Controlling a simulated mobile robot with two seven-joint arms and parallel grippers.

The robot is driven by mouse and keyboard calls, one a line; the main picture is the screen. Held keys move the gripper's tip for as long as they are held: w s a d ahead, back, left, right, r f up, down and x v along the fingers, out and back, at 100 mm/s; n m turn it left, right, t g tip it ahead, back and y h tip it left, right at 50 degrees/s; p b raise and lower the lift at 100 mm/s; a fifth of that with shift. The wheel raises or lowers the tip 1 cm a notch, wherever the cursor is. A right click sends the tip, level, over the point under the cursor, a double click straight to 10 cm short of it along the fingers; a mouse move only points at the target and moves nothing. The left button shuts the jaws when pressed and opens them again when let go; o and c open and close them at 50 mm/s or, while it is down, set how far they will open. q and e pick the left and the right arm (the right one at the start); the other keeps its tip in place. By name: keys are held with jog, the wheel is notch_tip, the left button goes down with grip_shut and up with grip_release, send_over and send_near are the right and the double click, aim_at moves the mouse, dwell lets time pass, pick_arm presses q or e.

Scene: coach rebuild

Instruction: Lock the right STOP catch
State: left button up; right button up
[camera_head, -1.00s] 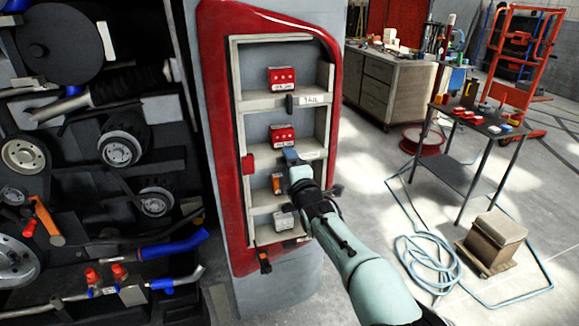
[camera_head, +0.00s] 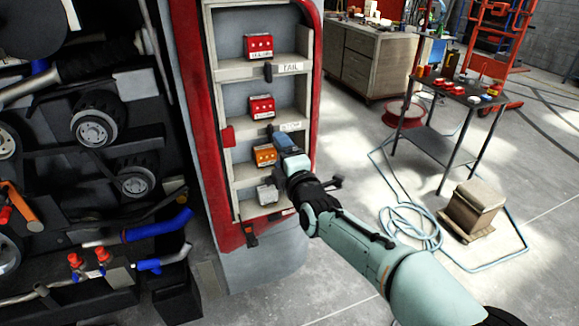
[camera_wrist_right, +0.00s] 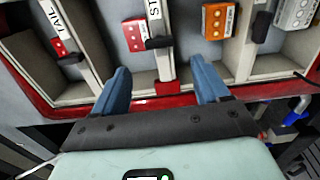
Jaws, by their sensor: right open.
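The STOP shelf edge, with its white STOP label (camera_wrist_right: 154,8), runs down the middle of the right wrist view. A black catch (camera_wrist_right: 158,43) is on this edge, lying across it. A red box (camera_head: 261,107) sits on the STOP shelf, and it also shows in the right wrist view (camera_wrist_right: 133,36). My right gripper (camera_head: 282,141) is in front of the cabinet at this shelf. Its blue fingers (camera_wrist_right: 162,85) are apart and empty, one on each side of the shelf-edge line, short of the catch. My left gripper is out of view.
The TAIL shelf above has a similar black catch (camera_head: 268,72). An orange box (camera_head: 264,155) and a white box (camera_head: 267,194) stand below. A red tab (camera_head: 228,136) is on the cabinet's left frame.

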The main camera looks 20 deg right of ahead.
jog(key=s+p, duration=0.2)
jog(key=s, duration=0.3)
jog(key=shift+p, duration=0.35)
